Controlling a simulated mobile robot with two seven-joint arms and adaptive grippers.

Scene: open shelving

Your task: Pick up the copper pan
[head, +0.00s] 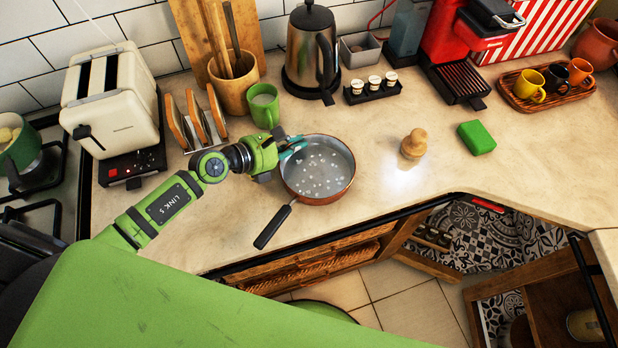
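The copper pan (334,192) sits on the worktop with its black handle (272,228) pointing down and left, towards the front edge. Its grey inside shows several small light specks. My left gripper (294,146) is at the pan's upper left rim, its teal fingertips overlapping the rim in the picture. Whether the fingers touch the rim or are closed on it cannot be told, as they are small and partly hidden by the gripper body. My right gripper is not in view.
A green mug (264,108) stands just behind my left gripper. A toast rack (196,125) and cream toaster (112,100) are to the left, a steel kettle (308,55) behind. A wooden pepper mill (414,144) and green sponge (476,138) are to the right, with clear worktop between.

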